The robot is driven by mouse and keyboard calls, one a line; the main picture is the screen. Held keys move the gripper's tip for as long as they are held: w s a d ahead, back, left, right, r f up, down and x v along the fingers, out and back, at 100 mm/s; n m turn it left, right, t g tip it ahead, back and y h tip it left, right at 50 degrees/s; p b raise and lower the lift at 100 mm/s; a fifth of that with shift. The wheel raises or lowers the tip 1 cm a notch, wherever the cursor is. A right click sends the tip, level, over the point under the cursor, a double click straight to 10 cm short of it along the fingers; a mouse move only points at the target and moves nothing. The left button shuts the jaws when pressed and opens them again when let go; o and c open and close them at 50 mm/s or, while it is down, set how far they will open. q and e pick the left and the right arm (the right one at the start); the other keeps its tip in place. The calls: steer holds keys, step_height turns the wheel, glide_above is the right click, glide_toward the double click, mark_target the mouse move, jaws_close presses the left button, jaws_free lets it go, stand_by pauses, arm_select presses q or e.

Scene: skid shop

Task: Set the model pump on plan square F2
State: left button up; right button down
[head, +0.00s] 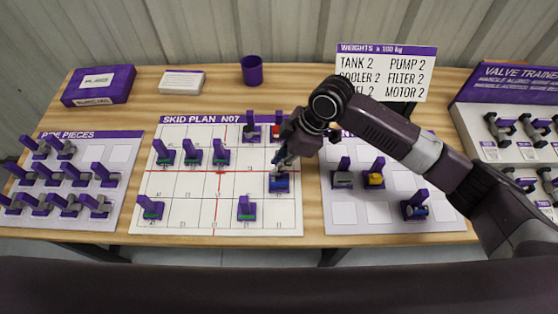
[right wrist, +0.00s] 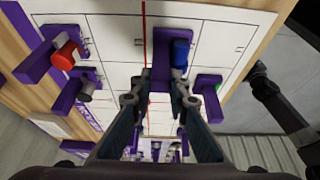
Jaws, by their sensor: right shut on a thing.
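The model pump (head: 279,184), a blue body on a purple base with an upright purple tab, is at the right-hand end of the middle row of the skid plan (head: 170,182). The square's printed label is too small to read. In the right wrist view its blue body (right wrist: 181,52) shows beside the purple tab. My right gripper (head: 283,160) is above it, fingers pointing down, shut on its tab; the fingers also show in the right wrist view (right wrist: 161,100). I cannot tell whether its base touches the plan. My left gripper is not in view.
Several purple-tabbed pieces stand on the plan, including a red one (head: 275,132) behind the pump and a green-marked one (head: 246,209) in front. A piece sheet (head: 343,215) lies right, pipe pieces (head: 68,205) left. A purple cup (head: 252,70) stands behind.

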steer(key=shift+f, duration=0.15)
steer(key=c, duration=1.8)
jaws_free()
steer(key=shift+o, duration=0.2)
steer(key=shift+r+p, duration=0.55)
steer(key=shift+p, duration=0.15)
steer(key=shift+r, duration=0.15)
step_height(320, 180, up, 7)
steer(key=p, duration=0.7)
steer(key=shift+p, duration=0.3)
